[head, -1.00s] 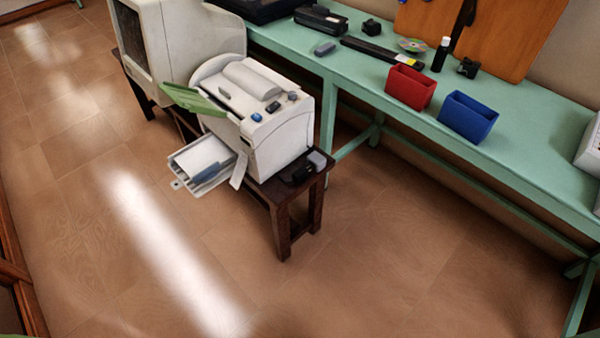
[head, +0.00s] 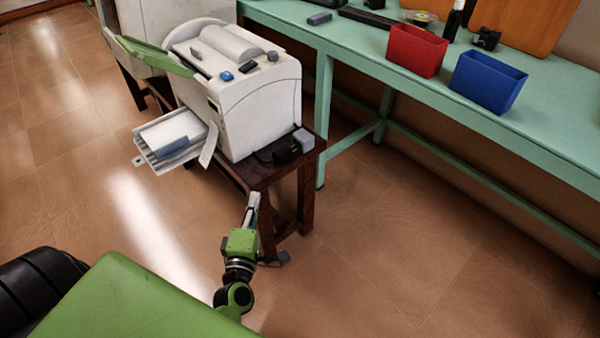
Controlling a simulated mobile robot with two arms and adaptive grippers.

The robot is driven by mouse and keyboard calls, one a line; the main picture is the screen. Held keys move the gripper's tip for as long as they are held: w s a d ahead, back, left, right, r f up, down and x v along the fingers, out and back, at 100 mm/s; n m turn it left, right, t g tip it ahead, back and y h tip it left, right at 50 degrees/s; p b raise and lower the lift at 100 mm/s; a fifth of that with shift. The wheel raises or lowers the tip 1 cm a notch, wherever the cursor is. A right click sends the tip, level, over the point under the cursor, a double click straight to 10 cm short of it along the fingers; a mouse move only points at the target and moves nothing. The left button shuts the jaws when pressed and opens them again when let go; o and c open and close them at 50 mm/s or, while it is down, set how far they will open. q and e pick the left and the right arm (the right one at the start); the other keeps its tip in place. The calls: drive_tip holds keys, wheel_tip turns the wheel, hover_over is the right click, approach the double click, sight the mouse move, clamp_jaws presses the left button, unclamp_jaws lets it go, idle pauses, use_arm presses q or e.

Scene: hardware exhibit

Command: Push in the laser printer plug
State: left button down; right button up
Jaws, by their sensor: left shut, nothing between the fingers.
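The white laser printer (head: 255,110) stands on a small dark wooden table (head: 262,176), with its paper tray (head: 172,140) pulled out at the left. A black item (head: 284,151) and a small grey block (head: 304,140) lie beside the printer on the table's right end; I cannot tell whether either is the plug. My left gripper (head: 253,200) is shut and empty, pointing up in the picture in front of the table's near edge and partly covering a table leg. My right gripper is not in view.
A long green bench (head: 400,80) runs along the right, holding a red bin (head: 417,52), a blue bin (head: 488,82) and small items. A large white machine (head: 150,20) stands behind the printer. The tiled floor at lower right is clear.

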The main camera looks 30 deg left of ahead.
sight(271, 171)
use_arm(q)
drive_tip(key=x, duration=0.6)
drive_tip(key=r+x, duration=0.1)
drive_tip(key=x, duration=0.2)
drive_tip(key=shift+w+a, duration=0.2)
drive_tip(key=shift+a, duration=0.05)
drive_tip(key=w, duration=0.1)
drive_tip(key=w+d, duration=0.1)
drive_tip(key=w, duration=0.1)
drive_tip(key=shift+w+f+b, duration=0.1)
drive_tip(key=shift+w+b, duration=0.1)
drive_tip(key=shift+b, duration=0.15)
drive_tip(key=shift+w+d, duration=0.15)
drive_tip(key=shift+w, duration=0.25)
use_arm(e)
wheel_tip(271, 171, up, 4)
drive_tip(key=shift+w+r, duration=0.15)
